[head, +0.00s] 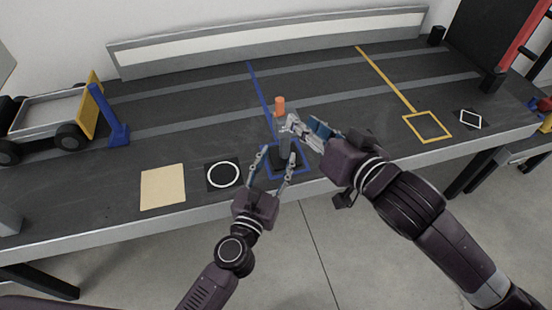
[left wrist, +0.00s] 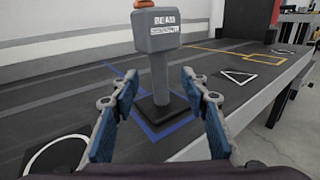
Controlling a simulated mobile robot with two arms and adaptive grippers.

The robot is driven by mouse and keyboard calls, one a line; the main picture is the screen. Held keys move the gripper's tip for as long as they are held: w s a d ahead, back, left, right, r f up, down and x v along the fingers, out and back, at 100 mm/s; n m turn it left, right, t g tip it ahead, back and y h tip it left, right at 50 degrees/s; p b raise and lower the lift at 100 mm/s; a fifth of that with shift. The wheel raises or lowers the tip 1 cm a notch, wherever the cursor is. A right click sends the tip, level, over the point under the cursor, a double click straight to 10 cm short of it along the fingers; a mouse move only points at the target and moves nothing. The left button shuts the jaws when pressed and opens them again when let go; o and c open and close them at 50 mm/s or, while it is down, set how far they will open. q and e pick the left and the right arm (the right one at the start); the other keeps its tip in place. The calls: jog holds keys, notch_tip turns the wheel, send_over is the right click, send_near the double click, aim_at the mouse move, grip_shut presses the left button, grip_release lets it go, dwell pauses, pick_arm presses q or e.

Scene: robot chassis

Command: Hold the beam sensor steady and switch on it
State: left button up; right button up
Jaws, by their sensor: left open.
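The beam sensor (left wrist: 158,38) is a grey labelled head on an upright post with a dark base, standing inside a blue square outline (left wrist: 178,128). An orange piece (left wrist: 143,4) shows at its top, cut by the frame. In the head view the sensor (head: 284,147) is partly covered by my right gripper. My left gripper (head: 277,157) is open, its fingers either side of the post in both views, with gaps showing in the left wrist view. My right gripper (head: 292,124) is near the sensor's upper part; its finger opening and any contact are unclear.
A white ring mark (head: 223,173) and beige square (head: 163,187) lie left of the sensor. A toy truck (head: 50,115) and blue stand (head: 112,122) are farther left. A yellow outline (head: 427,127) lies right. The rear lanes are mostly clear.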

aim_at(283, 142)
pick_arm(q)
jog(key=shift+x, duration=3.95)
jog(key=shift+a, duration=0.1)
